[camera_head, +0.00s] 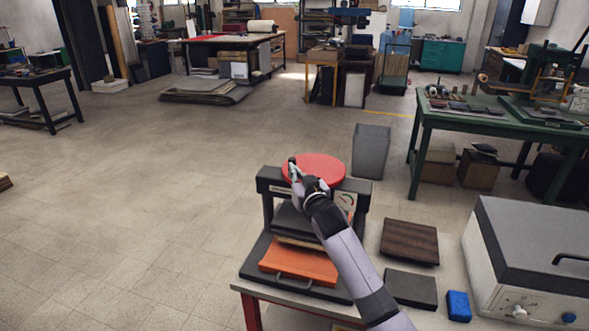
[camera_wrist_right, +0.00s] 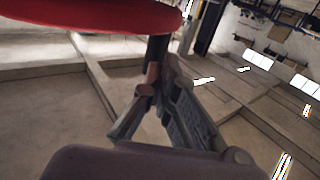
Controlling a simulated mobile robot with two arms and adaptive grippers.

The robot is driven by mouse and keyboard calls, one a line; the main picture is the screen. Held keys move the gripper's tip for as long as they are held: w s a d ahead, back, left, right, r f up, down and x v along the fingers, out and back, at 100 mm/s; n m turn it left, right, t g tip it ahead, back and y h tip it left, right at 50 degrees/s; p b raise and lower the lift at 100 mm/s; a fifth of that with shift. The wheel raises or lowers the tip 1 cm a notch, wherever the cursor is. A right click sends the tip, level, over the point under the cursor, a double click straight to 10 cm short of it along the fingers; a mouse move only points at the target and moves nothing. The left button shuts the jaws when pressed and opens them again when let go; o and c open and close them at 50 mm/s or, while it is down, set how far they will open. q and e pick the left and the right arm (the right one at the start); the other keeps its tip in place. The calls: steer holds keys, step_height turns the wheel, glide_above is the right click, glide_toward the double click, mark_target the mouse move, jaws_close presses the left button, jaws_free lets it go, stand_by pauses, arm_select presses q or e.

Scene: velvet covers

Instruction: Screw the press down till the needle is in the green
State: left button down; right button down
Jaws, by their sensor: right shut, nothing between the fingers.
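The press (camera_head: 262,187) has a dark frame and a round red wheel (camera_head: 322,168) on top. The wheel's underside and rim also show at the top of the right wrist view (camera_wrist_right: 90,22). My right gripper (camera_head: 292,164) is shut and empty at the wheel's left side; I cannot tell whether it touches the wheel. My right forearm crosses in front of the press. A pale gauge (camera_head: 347,198) sits on the frame's right side; its needle is too small to read. A dark plate (camera_head: 288,219) lies above an orange base plate (camera_head: 300,262) with a handle. My left gripper is out of view.
A brown wooden block (camera_head: 409,241), a dark block (camera_head: 411,287) and a blue block (camera_head: 458,306) lie right of the press. A grey-lidded box machine (camera_head: 530,245) stands further right. A grey bin (camera_head: 371,150) stands behind. Floor at left is clear.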

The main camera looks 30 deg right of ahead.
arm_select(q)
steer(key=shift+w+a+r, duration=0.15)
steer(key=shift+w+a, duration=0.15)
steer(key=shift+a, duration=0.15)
arm_select(e)
steer(key=shift+w+d, duration=0.1)
steer(key=shift+w, duration=0.3)
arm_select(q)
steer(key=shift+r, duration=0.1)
arm_select(e)
steer(key=shift+w+a, duration=0.25)
steer(key=shift+w, duration=0.55)
